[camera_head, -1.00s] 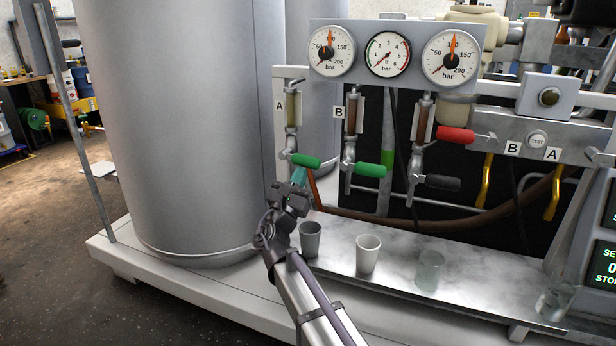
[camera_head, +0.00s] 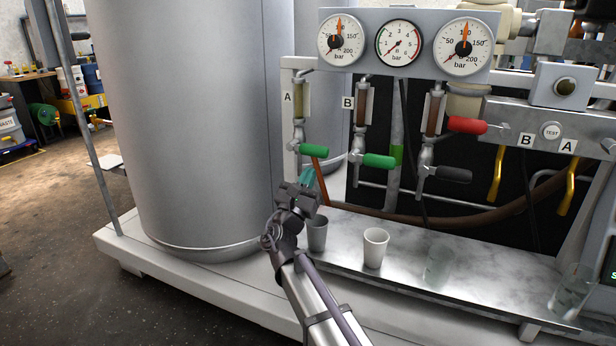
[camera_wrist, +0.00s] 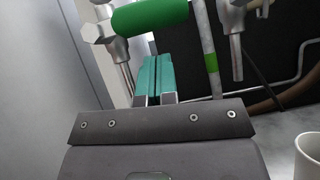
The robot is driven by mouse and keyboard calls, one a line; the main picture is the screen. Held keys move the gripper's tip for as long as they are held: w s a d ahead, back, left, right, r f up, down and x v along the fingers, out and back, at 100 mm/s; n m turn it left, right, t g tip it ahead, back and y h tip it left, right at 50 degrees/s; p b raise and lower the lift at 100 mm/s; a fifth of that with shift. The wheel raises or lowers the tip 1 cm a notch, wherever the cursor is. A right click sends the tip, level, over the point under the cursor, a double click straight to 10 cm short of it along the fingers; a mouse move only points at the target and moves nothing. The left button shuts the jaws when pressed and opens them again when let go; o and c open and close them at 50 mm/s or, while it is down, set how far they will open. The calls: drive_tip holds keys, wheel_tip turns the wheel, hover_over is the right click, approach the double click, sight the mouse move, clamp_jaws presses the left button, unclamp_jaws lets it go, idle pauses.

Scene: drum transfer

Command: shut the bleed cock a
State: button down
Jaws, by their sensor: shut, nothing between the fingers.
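Bleed cock A has a green handle (camera_head: 314,150) on the leftmost sight-glass column, next to the label A (camera_head: 287,98). The handle lies nearly level, sticking out to the right of the valve body. It shows large at the top of the wrist view (camera_wrist: 150,17). My gripper (camera_head: 308,178) is just below the handle, with its teal fingers pointing up. In the wrist view the fingers (camera_wrist: 153,75) are together and empty, and their tips appear just under the handle. I cannot tell whether they touch it.
A second green handle (camera_head: 379,161) is on column B, with a black handle (camera_head: 453,174) and a red handle (camera_head: 467,125) further right. Several cups stand on the ledge, including a grey cup (camera_head: 317,235) close to my wrist and a white cup (camera_head: 375,250). A large grey drum (camera_head: 195,130) is at left.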

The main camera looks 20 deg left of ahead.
drive_tip(key=d+b+v, duration=0.1)
drive_tip(key=b+v, duration=0.4)
drive_tip(key=v, duration=0.6)
drive_tip(key=shift+w+a+f, duration=0.2)
drive_tip(key=shift+a+f, duration=0.1)
drive_tip(key=shift+f, duration=0.1)
